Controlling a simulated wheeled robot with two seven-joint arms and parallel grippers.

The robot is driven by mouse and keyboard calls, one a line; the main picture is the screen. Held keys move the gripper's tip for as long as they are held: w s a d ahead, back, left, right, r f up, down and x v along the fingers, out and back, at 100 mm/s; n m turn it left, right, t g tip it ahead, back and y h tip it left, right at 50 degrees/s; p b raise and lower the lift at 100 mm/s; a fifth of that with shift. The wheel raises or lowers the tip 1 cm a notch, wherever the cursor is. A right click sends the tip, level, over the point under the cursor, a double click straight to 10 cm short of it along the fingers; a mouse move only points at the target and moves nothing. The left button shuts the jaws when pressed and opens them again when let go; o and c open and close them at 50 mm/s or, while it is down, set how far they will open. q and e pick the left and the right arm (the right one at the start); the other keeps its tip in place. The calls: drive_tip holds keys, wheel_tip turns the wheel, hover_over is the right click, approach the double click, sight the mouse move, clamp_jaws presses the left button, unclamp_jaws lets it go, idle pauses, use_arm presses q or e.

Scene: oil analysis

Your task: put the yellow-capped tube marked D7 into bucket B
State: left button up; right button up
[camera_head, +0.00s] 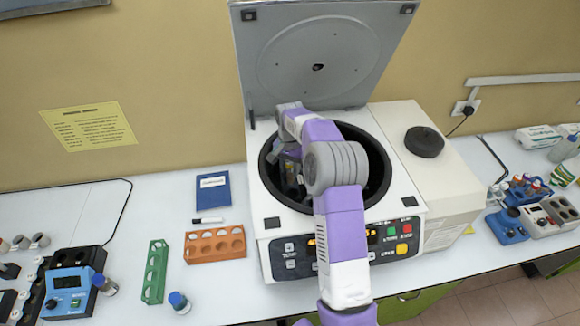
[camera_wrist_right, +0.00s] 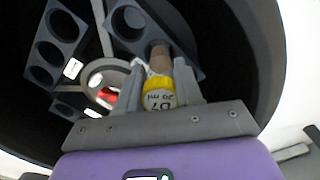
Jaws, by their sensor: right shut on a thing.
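My right gripper (camera_head: 291,165) reaches down into the open centrifuge (camera_head: 262,240). In the right wrist view its fingers (camera_wrist_right: 160,92) are shut on the tube with the yellow cap (camera_wrist_right: 158,98), marked "D7 20 ml". The tube's brownish body points away from the camera, over the edge of a grey bucket (camera_wrist_right: 130,22) with round holes. I cannot tell whether the tube's end is in a hole. Another grey bucket (camera_wrist_right: 55,45) is at the left. White tags show, but I cannot read which bucket is B. My left gripper is not in view.
The centrifuge lid (camera_head: 318,60) stands open behind, and the bowl wall surrounds my gripper. The rotor hub (camera_wrist_right: 105,80) is left of the tube. An orange rack (camera_head: 215,245), a green rack (camera_head: 154,272) and a blue-capped bottle (camera_head: 178,302) stand on the table at left.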

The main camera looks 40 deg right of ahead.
drive_tip(key=shift+f+b, duration=0.35)
drive_tip(key=shift+f, duration=0.25)
drive_tip(key=o, duration=1)
wheel_tip(320, 180, up, 13)
drive_tip(key=shift+r, duration=0.15)
